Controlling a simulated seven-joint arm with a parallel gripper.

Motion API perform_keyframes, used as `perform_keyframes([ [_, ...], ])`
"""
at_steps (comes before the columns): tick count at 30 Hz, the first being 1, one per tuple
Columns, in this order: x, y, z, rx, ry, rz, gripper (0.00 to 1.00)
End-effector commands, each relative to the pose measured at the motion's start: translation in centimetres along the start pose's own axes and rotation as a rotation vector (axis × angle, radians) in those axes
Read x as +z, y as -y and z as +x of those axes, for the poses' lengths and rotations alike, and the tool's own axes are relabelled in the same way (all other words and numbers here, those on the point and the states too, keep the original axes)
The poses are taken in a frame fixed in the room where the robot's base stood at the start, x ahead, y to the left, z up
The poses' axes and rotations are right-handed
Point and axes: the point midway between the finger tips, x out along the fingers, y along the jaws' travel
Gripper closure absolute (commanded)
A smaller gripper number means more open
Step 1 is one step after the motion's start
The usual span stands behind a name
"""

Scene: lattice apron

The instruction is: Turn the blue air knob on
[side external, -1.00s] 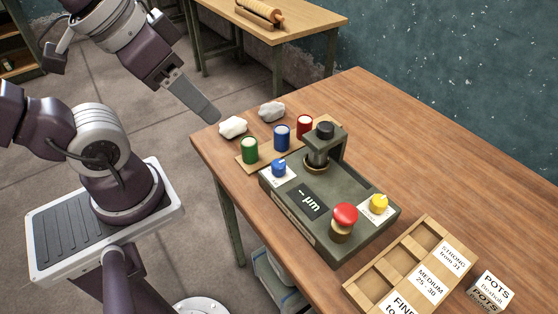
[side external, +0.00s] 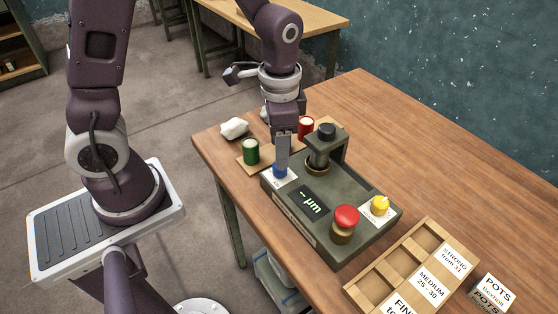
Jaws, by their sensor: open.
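The blue air knob (side external: 280,172) sits on a white label at the back left corner of the dark green gauge box (side external: 330,240). My gripper (side external: 282,162) points straight down right at the knob, its fingers covering the knob's upper part. One finger shows side-on, and the gap between the fingers is hidden. I cannot tell whether the fingers touch the knob or stand around it. The display (side external: 311,203) on the box reads "- µm".
A red button (side external: 346,216) and a yellow knob (side external: 380,205) are on the same box, with a post and black-topped gauge head (side external: 326,132) behind. A wooden sorting tray (side external: 387,281) lies at the front right.

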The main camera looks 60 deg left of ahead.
Motion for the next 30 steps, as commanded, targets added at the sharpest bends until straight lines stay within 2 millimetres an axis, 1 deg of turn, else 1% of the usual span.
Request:
perform_keyframes([
  [1,0.2,0.0,1.1,0.002,0.006,0.0,0.48],
  [3,0.2,-0.1,2.5,0.002,0.006,-0.002,0.48],
  [7,0.1,-0.1,4.4,0.002,0.004,-0.001,0.48],
  [11,0.1,0.0,5.1,0.0,0.0,-0.001,0.48],
  [17,0.1,0.0,5.1,0.0,-0.001,-0.002,0.48],
  [18,0.1,0.0,5.1,0.0,-0.001,-0.002,0.56],
  [20,0.1,0.0,5.1,0.0,0.0,-0.002,0.68],
  [24,0.1,0.0,5.1,0.0,0.0,-0.003,0.95],
  [25,0.1,0.0,5.1,0.0,0.0,-0.003,1.0],
  [30,0.1,0.0,5.1,0.0,0.0,-0.006,1.0],
])
